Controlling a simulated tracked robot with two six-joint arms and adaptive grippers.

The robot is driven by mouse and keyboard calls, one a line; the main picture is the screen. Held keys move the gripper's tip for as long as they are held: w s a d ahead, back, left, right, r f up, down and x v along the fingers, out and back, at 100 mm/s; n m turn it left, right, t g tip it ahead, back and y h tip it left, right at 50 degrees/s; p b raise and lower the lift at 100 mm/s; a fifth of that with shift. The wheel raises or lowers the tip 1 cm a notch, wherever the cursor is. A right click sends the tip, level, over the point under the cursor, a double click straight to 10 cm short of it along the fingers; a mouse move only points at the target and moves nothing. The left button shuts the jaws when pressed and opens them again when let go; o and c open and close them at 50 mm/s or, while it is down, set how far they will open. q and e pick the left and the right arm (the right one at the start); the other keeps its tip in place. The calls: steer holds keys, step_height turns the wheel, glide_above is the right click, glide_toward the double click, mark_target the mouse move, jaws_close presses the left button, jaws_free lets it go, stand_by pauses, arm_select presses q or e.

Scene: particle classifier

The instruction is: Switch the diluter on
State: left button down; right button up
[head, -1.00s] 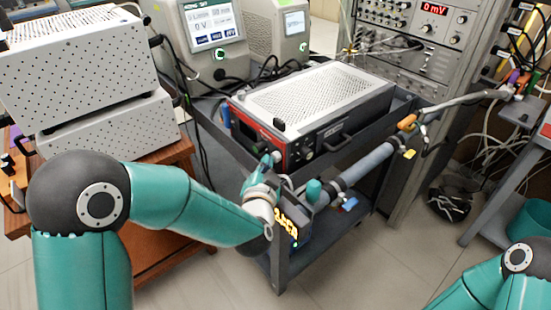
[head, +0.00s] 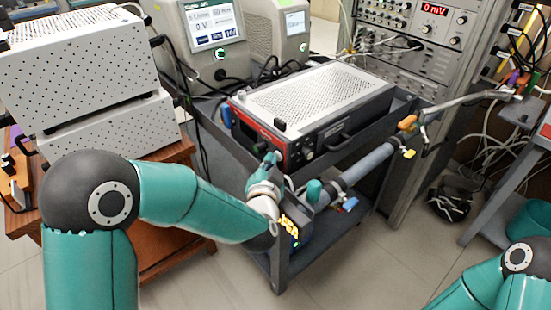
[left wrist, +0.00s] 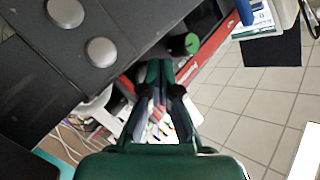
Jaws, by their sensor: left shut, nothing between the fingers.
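The box with a perforated silver lid and a red and black front (head: 315,100) sits on the dark cart; I take it for the diluter. Its red-edged front (left wrist: 222,40) also shows in the left wrist view, with a round green part (left wrist: 192,43) on it. In the left wrist view my fingertips (left wrist: 160,66) are beside the green part; contact cannot be told. The fingers hide part of the front. My right gripper is out of view.
The dark cart (head: 282,262) carries a grey tube (head: 355,165) along its front side. Perforated white boxes (head: 85,65) stand at the left, screen instruments (head: 205,40) behind, and a rack (head: 425,60) at the right. The floor in front is clear.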

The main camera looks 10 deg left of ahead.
arm_select(q)
steer(key=shift+w+d, duration=0.15)
steer(key=shift+d, duration=0.3)
stand_by(0.6)
steer(key=shift+f, duration=0.1)
steer(key=shift+s+a+f, duration=0.2)
steer(key=shift+s+f, duration=0.05)
steer(key=shift+f, duration=0.05)
steer(key=shift+s+a+b, duration=0.15)
steer(key=shift+s+b, duration=0.15)
steer(key=shift+b, duration=0.1)
steer(key=shift+s+a, duration=0.3)
steer(key=shift+s, duration=0.05)
steer(key=shift+r, duration=0.1)
steer(key=shift+s+a+r+b, duration=0.1)
steer(key=shift+s+a+b, duration=0.6)
steer(key=shift+s+a, duration=1.1)
